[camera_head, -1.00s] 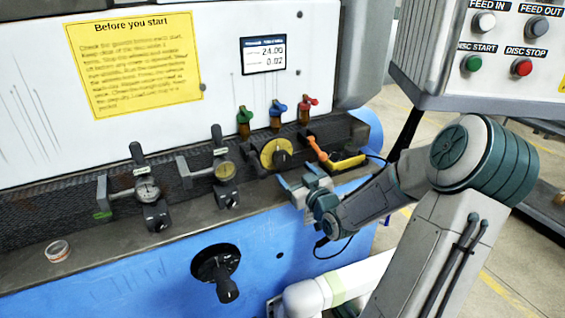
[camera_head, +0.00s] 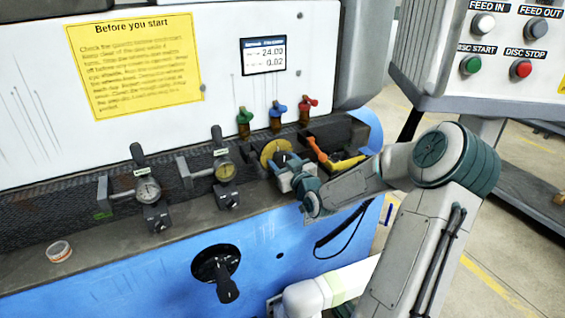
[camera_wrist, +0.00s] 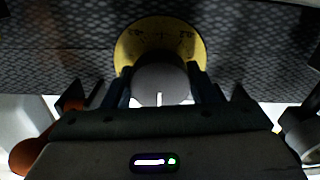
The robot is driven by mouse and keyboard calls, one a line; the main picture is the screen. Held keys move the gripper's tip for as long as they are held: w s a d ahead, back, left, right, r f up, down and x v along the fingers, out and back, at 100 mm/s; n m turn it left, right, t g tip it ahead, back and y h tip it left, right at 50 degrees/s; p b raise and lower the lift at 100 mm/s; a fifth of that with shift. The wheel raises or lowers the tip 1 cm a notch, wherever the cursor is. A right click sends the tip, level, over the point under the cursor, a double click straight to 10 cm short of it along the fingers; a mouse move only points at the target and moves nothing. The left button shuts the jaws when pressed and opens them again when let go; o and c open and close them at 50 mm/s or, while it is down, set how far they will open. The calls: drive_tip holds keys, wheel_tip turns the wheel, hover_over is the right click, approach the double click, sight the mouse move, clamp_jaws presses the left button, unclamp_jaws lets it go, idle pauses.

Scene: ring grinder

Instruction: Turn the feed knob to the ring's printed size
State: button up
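The feed knob is a dark round knob (camera_wrist: 160,82) in front of a yellow dial (camera_head: 269,149) on the machine's dark ledge.
A screen (camera_head: 264,55) reads 24.00 and 0.02. Two gauges (camera_head: 147,188) stand left of the dial. An orange-handled tool (camera_head: 318,150) lies close on its right. Green, blue and red valves (camera_head: 277,112) stand above. A black crank (camera_head: 217,268) is on the blue front.

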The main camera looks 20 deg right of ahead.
drive_tip(key=shift+a, duration=0.1)
drive_tip(key=shift+m, duration=0.5)
drive_tip(key=m, duration=0.3)
drive_tip(key=shift+m+p, duration=0.3)
drive_tip(key=shift+p, duration=0.1)
drive_tip(key=shift+m+p, duration=0.4)
drive_tip(key=shift+m, duration=1.5)
drive_tip(key=o, duration=1)
